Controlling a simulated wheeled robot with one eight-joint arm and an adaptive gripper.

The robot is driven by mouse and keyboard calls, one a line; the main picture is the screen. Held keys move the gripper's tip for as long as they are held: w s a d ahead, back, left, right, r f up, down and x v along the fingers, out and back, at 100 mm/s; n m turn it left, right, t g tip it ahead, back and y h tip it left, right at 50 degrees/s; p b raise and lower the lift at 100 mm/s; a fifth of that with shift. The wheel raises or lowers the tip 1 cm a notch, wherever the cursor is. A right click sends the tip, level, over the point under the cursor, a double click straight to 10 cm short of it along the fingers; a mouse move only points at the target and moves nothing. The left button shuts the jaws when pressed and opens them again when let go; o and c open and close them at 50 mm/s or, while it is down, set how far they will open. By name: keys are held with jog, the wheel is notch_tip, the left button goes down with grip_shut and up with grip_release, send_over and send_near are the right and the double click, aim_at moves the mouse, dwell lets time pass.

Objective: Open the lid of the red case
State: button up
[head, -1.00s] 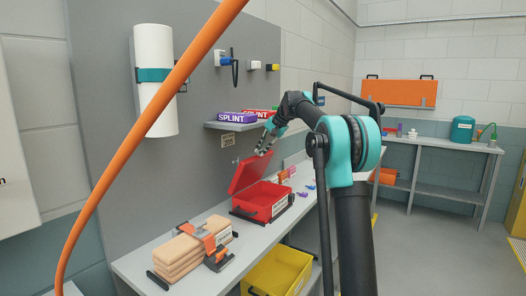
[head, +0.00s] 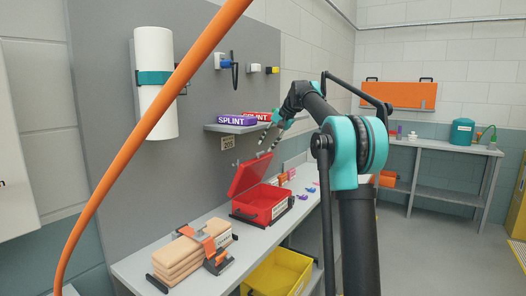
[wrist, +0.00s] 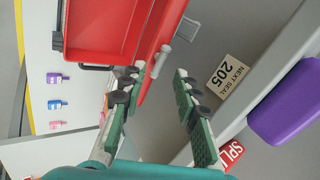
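The red case (head: 262,208) sits on the grey bench, its lid (head: 250,174) raised and tilted back toward the grey wall panel. The case's open inside shows in the wrist view (wrist: 104,32), with the lid seen nearly edge-on (wrist: 163,30). My gripper (head: 268,142) is above the lid's upper edge. In the wrist view its two fingers (wrist: 160,72) are spread and empty. The lid's edge appears close to the left finger, but I cannot tell whether they touch.
A strapped tan bundle (head: 188,258) lies on the bench left of the case. A yellow bin (head: 280,275) stands below the bench front.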

jog(key=v, duration=0.6)
jog(key=shift+r, duration=0.3)
jog(key=shift+s+d, duration=0.1)
jog(key=shift+f, duration=0.1)
jog(key=shift+c, duration=1.3)
jog(key=shift+d+f, duration=0.15)
jog(key=shift+f, duration=0.1)
jog(key=shift+c, duration=1.1)
jog(key=d+f+y, duration=0.1)
jog(key=d+f+t+y, duration=0.1)
jog(key=f+y, duration=0.1)
jog(key=d+f+m+t+y, duration=0.1)
jog(key=f, duration=0.1)
jog(key=shift+s+d+f+y, duration=0.2)
jog(key=shift+d+f+y, duration=0.05)
jog(key=shift+d+y, duration=0.1)
grip_shut()
jog(key=m+t+y, duration=0.1)
jog(key=t+y, duration=0.2)
send_near(261, 153)
jog(key=shift+t, duration=0.3)
jog(key=x, duration=0.7)
jog(key=shift+d+f, duration=0.1)
jog(key=shift+f, duration=0.05)
